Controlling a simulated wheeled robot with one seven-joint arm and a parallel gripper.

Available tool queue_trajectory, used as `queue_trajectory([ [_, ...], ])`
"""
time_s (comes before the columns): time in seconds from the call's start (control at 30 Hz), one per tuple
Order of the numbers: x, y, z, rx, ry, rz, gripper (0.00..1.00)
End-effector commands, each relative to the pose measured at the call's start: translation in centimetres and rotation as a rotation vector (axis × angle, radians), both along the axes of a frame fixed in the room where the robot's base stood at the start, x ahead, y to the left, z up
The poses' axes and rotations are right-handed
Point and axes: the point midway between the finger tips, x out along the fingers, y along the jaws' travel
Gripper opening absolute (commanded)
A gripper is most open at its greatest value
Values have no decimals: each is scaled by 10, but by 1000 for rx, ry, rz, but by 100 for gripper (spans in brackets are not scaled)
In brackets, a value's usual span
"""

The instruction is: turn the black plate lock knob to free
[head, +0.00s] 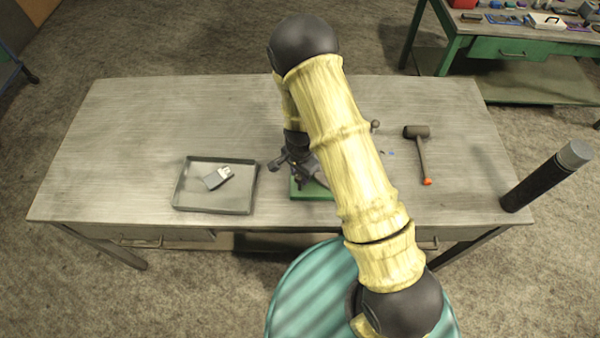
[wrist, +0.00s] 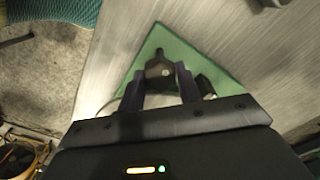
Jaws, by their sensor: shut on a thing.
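A green base (head: 308,190) stands on the table, partly hidden behind my arm in the head view. It also shows in the wrist view (wrist: 199,57) under my gripper. A black knob (wrist: 158,69) with a short dark stem sits over the green base. My gripper (wrist: 159,80) has one finger on each side of the knob and is shut on it. In the head view, my gripper (head: 298,164) is low over the base, among dark parts that I cannot tell apart. The knob's turned position and any markings are not readable.
A grey tray (head: 215,207) with a small grey-and-white item (head: 218,177) lies to the left. A mallet (head: 421,152) with an orange handle end lies to the right. A dark cylinder (head: 545,178) stands by the right edge. The table's left side is clear.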

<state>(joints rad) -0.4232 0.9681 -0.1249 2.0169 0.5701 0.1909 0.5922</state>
Motion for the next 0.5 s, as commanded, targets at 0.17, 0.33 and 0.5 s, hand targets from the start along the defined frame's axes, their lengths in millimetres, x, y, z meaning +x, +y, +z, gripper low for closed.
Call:
queue_trajectory([
  [0.17,1,1,0,1,-3,51,11],
  [0.33,1,0,-1,2,-3,146,11],
  [0.5,1,1,-1,2,-5,277,11],
])
